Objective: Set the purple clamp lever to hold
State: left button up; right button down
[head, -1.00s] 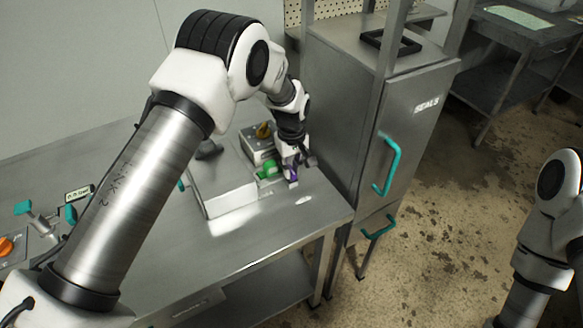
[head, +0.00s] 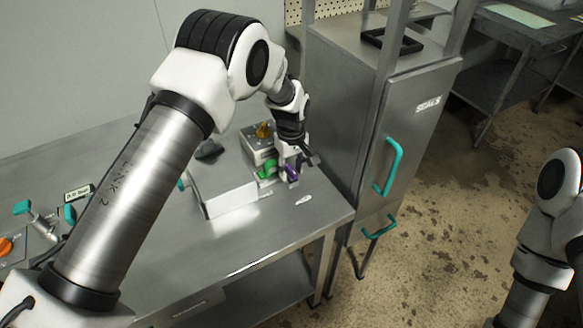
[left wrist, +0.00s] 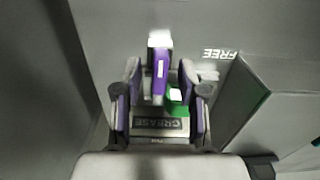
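The purple clamp lever (head: 292,174) stands at the right end of a small grey fixture on the steel table, beside a green lever (head: 267,169). My left gripper (head: 299,160) is over the purple lever. In the left wrist view, the purple lever (left wrist: 161,68), with a pale tip, lies between the two fingers of my left gripper (left wrist: 160,80). Gaps show on both sides of it, so the gripper is open around it.
A grey fixture with an orange-yellow knob (head: 263,130) stands behind the levers. A grey box (head: 225,192) is left of them. A steel cabinet (head: 400,125) with teal handles rises close on the right. The wrist view shows FREE and GREASE labels. The front of the table is clear.

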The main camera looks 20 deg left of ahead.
aim_at(291, 169)
pick_arm(q)
jog(key=shift+r, duration=0.1)
notch_tip(291, 169, up, 12)
dwell(0.6)
